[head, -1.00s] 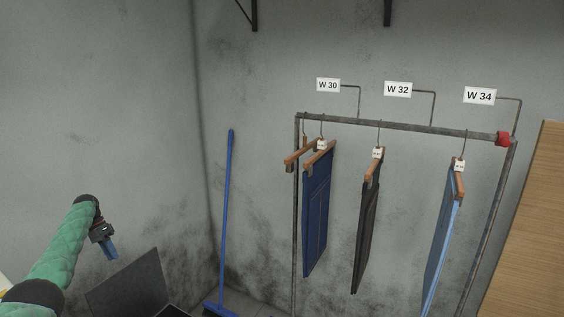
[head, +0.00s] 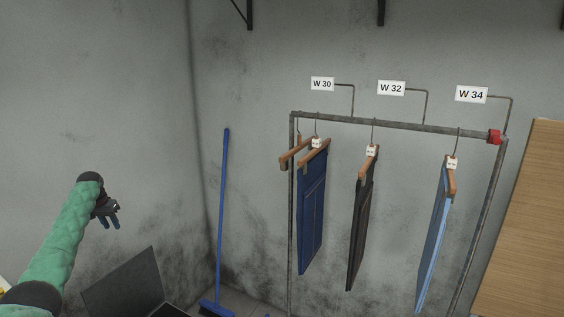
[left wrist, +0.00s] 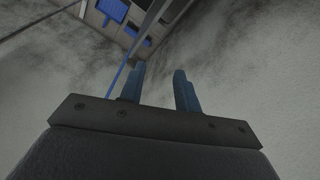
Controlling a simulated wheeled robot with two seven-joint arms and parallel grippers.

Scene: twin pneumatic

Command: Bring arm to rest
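My left arm in a green sleeve comes in at the lower left of the head view. Its gripper (head: 108,222) hangs in the air in front of the bare wall, with blue fingers pointing down and to the right. In the left wrist view the two blue fingers (left wrist: 158,88) stand apart with nothing between them, so it is open and empty. It touches nothing that I can see. My right gripper is not in view.
A clothes rack (head: 400,123) stands to the right, with dark blue (head: 312,215), black (head: 360,230) and light blue (head: 432,240) trousers on hangers. A blue broom (head: 223,220) leans in the corner. An open dark laptop-like panel (head: 122,284) lies below my left gripper.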

